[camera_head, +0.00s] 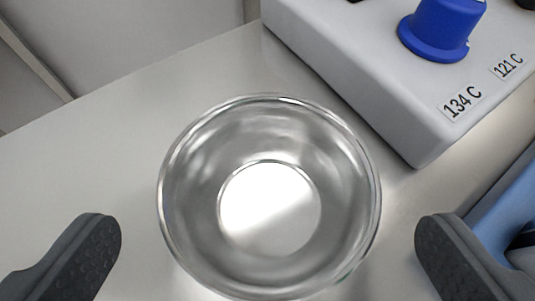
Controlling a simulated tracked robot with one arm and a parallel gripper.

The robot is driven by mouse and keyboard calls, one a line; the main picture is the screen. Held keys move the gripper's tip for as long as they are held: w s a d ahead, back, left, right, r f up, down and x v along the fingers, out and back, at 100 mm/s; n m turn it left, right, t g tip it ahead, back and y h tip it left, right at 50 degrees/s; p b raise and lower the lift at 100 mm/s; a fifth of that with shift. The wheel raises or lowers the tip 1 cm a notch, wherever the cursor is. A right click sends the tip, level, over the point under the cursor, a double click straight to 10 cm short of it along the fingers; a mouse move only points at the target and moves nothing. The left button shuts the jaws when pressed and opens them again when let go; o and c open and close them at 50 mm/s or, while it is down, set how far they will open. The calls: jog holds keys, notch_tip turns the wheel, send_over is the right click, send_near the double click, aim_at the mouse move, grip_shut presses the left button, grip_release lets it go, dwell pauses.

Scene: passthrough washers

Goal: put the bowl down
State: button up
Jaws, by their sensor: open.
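A clear, shiny bowl (345,150) stands upright on the pale counter in the middle of the view, and it looks empty. My gripper (268,245) is open, with one dark finger to the left of the bowl and one to the right. There is a visible gap between each finger and the bowl's rim. The bowl's underside is seen only through its clear wall.
A white box (350,70) with a blue knob (440,28) and labels 134 C and 121 C stands close behind the bowl at the upper right. A blue object (510,205) is at the right edge. The counter (90,150) is clear to the left.

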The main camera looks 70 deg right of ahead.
aim_at(265, 153)
jog(key=shift+x, duration=2.7)
jog(key=c, duration=1.1)
